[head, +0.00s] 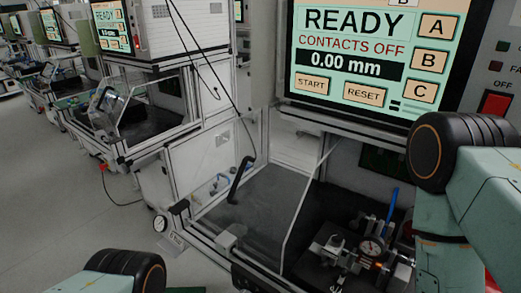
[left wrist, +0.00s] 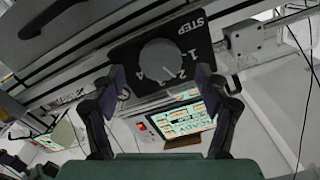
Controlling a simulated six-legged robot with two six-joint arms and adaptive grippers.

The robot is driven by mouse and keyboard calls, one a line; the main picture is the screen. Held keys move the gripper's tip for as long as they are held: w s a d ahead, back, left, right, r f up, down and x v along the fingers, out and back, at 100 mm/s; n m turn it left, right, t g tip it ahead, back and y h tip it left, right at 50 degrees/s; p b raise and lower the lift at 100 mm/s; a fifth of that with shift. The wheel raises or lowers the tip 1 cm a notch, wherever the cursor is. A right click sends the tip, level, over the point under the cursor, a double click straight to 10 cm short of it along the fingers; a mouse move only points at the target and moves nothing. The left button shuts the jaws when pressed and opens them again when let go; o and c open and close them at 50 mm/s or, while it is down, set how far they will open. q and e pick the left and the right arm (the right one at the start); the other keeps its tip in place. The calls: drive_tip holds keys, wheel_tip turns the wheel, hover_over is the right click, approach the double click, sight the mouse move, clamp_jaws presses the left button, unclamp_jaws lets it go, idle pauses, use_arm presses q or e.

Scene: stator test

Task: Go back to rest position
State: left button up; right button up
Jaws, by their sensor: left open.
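In the left wrist view my left gripper (left wrist: 160,80) is open, with its two dark fingers spread apart and nothing held between them. Beyond the fingertips is a dark panel marked STEP with a round grey knob (left wrist: 160,63) and numbers around it. The gap between fingers and knob is hard to judge. In the head view my left arm shows only as a pale green part at the bottom left, and my right arm as a pale green part with a black joint at the right. Neither gripper shows in the head view.
A test station screen (head: 350,42) reads READY, CONTACTS OFF, 0.00 mm. A red switch (head: 495,104) is at its right. Similar stations line the left; grey floor (head: 60,210) there is clear.

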use_arm(q)
drive_tip(key=v, duration=1)
drive_tip(key=x, duration=1.2)
drive_tip(key=s+a+n+p, duration=0.2)
drive_tip(key=s+a+p, duration=0.45)
drive_tip(key=s, duration=0.25)
drive_tip(key=shift+x, duration=2.25)
